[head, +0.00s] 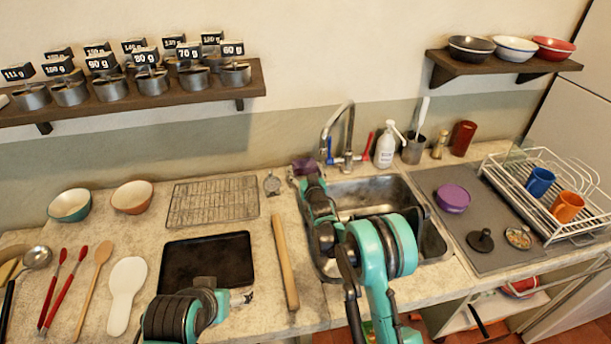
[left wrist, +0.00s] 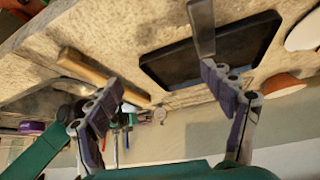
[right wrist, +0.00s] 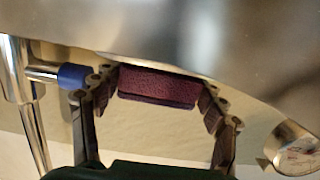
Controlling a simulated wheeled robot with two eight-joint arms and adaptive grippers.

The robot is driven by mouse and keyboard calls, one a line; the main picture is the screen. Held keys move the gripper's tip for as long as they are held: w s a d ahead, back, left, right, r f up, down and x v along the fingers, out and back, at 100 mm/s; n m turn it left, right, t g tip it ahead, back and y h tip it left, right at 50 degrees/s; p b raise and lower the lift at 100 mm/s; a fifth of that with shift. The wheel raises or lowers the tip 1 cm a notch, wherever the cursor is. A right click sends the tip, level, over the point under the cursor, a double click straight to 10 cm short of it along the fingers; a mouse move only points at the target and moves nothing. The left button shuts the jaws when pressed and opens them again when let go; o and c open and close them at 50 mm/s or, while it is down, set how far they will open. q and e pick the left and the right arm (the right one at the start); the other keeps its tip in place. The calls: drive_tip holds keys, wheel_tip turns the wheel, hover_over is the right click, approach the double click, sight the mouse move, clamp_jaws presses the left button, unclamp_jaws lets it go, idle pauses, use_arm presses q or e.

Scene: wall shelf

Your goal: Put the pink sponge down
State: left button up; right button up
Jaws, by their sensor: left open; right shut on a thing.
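The pink sponge (right wrist: 158,84) is dark pink with a purplish lower edge in the right wrist view. My right gripper (right wrist: 155,95) is shut on it, one finger at each end. In the head view the sponge (head: 304,166) shows small and purplish at the back left corner of the sink, at the tip of my right gripper (head: 304,176). I cannot tell whether it touches the counter or sink rim. My left gripper (left wrist: 165,85) is open and empty near the black tray (left wrist: 215,55); in the head view it is low, at the tray's front edge.
The metal sink (head: 362,191) has a faucet (head: 346,135) behind it, close to the sponge. A small grey dial (head: 272,184), a wire rack (head: 213,200) and a wooden rolling pin (head: 286,262) lie left of the sink. A soap bottle (head: 385,150) stands behind it.

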drive_tip(key=shift+w+f, duration=0.1)
drive_tip(key=shift+f, duration=0.6)
use_arm(q)
drive_tip(key=shift+f, duration=0.2)
use_arm(e)
drive_tip(key=shift+r, duration=0.1)
use_arm(q)
drive_tip(key=shift+f, duration=0.2)
use_arm(e)
drive_tip(key=o, duration=0.7)
drive_tip(key=shift+f, duration=0.2)
drive_tip(key=shift+o, duration=0.2)
use_arm(q)
drive_tip(key=shift+r, duration=0.15)
use_arm(e)
drive_tip(key=shift+r, duration=0.15)
